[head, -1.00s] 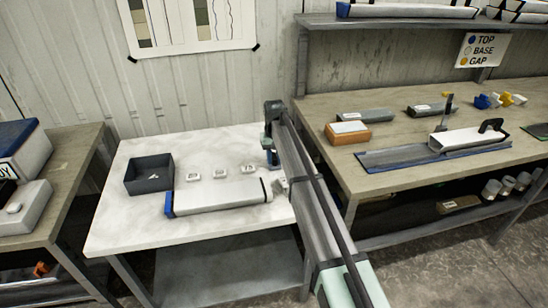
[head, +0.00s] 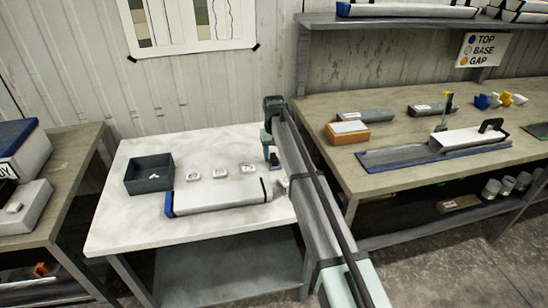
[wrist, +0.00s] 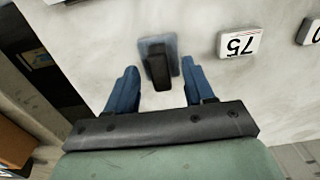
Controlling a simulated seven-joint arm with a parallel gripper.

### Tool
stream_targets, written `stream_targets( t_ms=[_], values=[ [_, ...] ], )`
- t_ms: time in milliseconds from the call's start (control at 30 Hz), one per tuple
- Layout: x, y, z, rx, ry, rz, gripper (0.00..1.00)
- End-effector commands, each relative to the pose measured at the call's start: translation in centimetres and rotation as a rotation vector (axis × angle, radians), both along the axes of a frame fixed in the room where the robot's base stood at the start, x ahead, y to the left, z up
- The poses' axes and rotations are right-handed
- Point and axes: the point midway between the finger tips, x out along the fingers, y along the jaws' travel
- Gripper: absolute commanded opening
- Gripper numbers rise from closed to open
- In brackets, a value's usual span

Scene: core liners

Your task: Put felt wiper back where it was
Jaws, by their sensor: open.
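The felt wiper appears to be the black-handled block on a grey pad (wrist: 158,62), standing on the white table in the wrist view. In the head view it is a small dark shape (head: 274,160) at the table's back right, just under my gripper (head: 267,143). My gripper (wrist: 159,70) is open, with a blue finger on either side of the handle in the wrist view. No finger visibly touches it. The fingers look raised a little above the table. The arm partly hides this area in the head view.
A white core liner (head: 215,195) with a blue end lies in front. A dark open box (head: 150,184) stands left. A wooden bench (head: 310,120) adjoins right.

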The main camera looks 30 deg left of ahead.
Motion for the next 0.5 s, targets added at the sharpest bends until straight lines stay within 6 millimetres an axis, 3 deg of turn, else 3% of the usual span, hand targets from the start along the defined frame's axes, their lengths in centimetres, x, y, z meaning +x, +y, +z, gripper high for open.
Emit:
stream_targets(
  t_ms=[300, 500],
  values=[
    [0.1, 0.1, 6.0, 0.001, -0.001, 0.0, 0.53],
    [0.0, 0.0, 8.9, 0.001, -0.001, 0.0, 0.53]
  ],
)
